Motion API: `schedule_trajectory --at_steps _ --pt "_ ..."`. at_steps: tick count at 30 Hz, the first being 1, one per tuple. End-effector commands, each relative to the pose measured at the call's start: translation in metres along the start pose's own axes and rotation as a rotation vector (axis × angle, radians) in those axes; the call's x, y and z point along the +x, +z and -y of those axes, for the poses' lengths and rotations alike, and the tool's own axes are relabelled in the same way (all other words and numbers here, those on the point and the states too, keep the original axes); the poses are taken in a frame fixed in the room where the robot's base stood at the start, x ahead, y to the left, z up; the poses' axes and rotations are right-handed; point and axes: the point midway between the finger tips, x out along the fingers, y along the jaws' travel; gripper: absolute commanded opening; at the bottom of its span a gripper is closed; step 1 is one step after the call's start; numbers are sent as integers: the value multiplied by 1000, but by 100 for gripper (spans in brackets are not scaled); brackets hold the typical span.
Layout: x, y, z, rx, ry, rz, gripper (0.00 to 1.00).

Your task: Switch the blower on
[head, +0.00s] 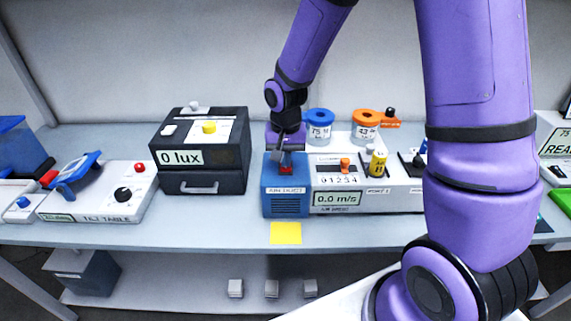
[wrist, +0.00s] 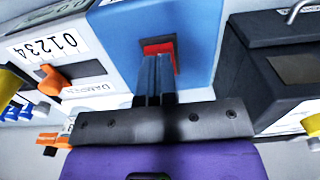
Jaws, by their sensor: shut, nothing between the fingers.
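The blower is a blue box (head: 286,206) with a dark grille on its front, at the middle of the bench. It also shows in the wrist view (wrist: 195,25). A red switch (wrist: 158,46) sits in a dark recess on its top; in the head view it is mostly hidden by my gripper. My gripper (head: 284,160) is shut and empty, pointing down over the blower. In the wrist view its fingertips (wrist: 153,60) are right at the near edge of the red switch; I cannot tell if they touch. The display (head: 336,198) beside the blower reads 0.0 m/s.
Right of the blower stands an orange damper knob (head: 345,164) on a 0 to 4 scale, and a yellow part (head: 378,163). A black box (head: 200,150) reading 0 lux stands close on the left. A yellow note (head: 286,233) lies in front. Blue (head: 319,113) and orange (head: 366,116) spools stand behind.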

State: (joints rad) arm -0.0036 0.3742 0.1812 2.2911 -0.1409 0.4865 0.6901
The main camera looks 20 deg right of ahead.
Motion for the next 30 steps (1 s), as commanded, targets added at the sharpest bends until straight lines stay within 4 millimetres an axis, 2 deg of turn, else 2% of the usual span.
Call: schedule_trajectory --at_steps 30 --pt "13 0 0 0 1 0 0"
